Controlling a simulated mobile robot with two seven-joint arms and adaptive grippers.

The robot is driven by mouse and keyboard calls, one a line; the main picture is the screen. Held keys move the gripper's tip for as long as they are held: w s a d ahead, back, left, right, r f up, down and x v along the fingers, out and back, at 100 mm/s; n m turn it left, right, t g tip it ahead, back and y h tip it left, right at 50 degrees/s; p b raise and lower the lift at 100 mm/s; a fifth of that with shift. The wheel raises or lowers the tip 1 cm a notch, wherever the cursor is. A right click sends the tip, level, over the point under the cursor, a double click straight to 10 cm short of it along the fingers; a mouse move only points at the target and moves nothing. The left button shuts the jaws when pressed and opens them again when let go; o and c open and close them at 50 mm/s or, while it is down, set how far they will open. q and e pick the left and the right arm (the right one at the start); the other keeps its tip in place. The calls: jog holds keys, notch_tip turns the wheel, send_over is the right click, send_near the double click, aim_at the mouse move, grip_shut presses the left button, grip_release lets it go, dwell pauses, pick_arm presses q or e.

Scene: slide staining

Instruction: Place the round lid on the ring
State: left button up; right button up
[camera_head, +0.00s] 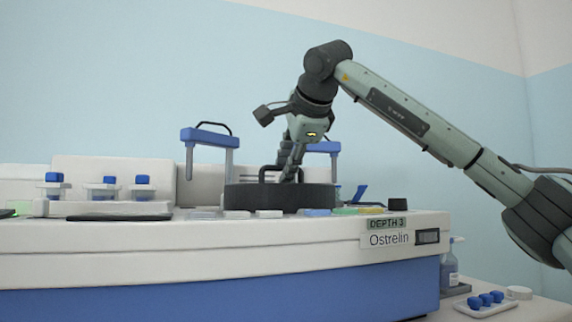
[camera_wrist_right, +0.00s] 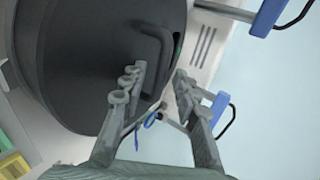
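The round lid (camera_head: 250,198) is a wide, dark disc with an arched handle on top. It sits level on top of the staining machine; I cannot make out a separate ring beneath it. In the right wrist view the lid (camera_wrist_right: 75,60) fills the left side, with its handle (camera_wrist_right: 158,45) near the fingertips. My right gripper (camera_head: 291,172) points down at the handle. Its two fingers (camera_wrist_right: 158,78) are apart, with a gap between the tips. The left finger overlaps the handle's end in that view; I cannot tell whether they touch. My left gripper is not in view.
The white and blue machine (camera_head: 200,240) carries a blue-topped frame (camera_head: 207,135) left of the lid and another (camera_head: 324,147) behind it. Blue-capped holders (camera_head: 97,188) stand at left. A bottle (camera_head: 449,272) and a tray of blue pieces (camera_head: 486,304) stand on the right bench.

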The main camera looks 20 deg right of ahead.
jog(key=shift+r, duration=0.1)
jog(key=shift+s+r, duration=0.2)
jog(key=shift+s, duration=0.1)
jog(key=v, duration=1.1)
